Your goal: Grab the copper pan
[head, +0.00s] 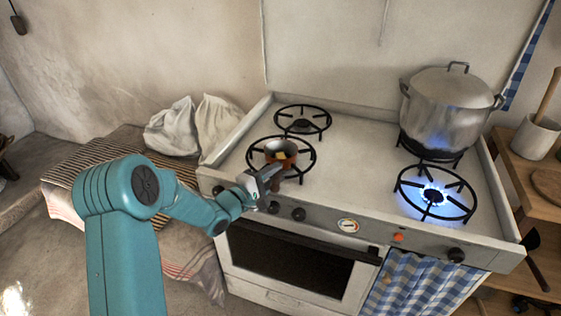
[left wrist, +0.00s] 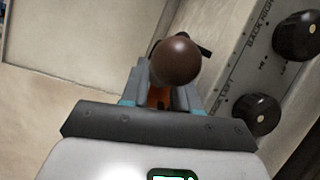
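My left gripper (head: 268,177) is at the handle, above the front edge. In the left wrist view, a round brown handle end (left wrist: 176,61) lies between the two fingers (left wrist: 163,88), with an orange part below it. The fingers flank the handle closely, but I cannot tell if they press on it. The pan's bowl is mostly hidden there. My right gripper is not in view.
A large lidded pot (head: 447,105) stands on the back right burner. The front right burner (head: 435,193) has a blue flame. Black knobs (head: 298,214) line the stove front, close to my left gripper. White sacks (head: 172,128) lie left of the stove.

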